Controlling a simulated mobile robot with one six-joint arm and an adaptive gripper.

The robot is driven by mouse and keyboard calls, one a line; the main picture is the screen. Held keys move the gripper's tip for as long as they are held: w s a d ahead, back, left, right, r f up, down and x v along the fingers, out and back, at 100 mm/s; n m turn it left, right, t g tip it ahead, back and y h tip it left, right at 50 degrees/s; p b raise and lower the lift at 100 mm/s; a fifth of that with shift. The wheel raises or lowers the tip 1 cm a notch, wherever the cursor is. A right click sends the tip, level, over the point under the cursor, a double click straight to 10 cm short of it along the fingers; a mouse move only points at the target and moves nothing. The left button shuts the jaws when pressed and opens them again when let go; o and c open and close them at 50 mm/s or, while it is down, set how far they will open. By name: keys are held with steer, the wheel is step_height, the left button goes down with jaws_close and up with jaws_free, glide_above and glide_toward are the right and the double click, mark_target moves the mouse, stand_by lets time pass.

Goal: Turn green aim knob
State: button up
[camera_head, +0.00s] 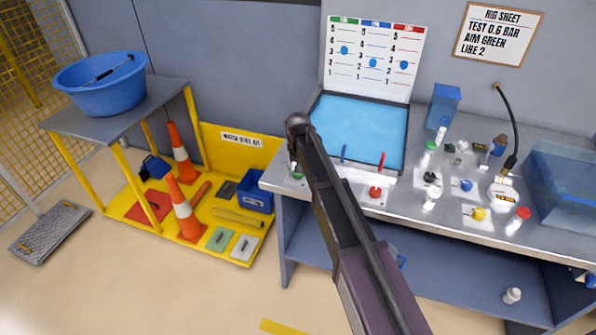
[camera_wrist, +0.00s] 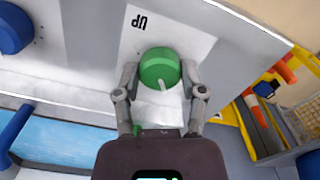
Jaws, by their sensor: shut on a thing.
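The green aim knob (camera_wrist: 160,68) sits on a white plate marked "UP" in the wrist view. Its white pointer line points down in that view, towards my palm and slightly right. My gripper (camera_wrist: 160,75) has one finger on each side of the knob and is shut on it. In the head view the green knob (camera_head: 297,176) shows at the bench's left front corner, partly covered by my arm. The score board (camera_head: 372,48) has green, blue and red columns, each with a blue dot. The green column's dot is near 3, the blue column's near 2.
A blue-floored tray (camera_head: 370,125) with blue and red nozzles lies beside the knob. A red knob (camera_head: 375,192), blue knob (camera_head: 466,185) and yellow knob (camera_head: 479,214) stand further right. The rig sheet (camera_head: 497,35) reads "TEST 0.6 BAR, AIM GREEN LIKE 2". Cones stand left.

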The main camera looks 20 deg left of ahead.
steer(key=shift+d+n, duration=0.1)
steer(key=shift+n, duration=0.2)
steer(key=o, duration=1.1)
steer(key=shift+o, duration=0.2)
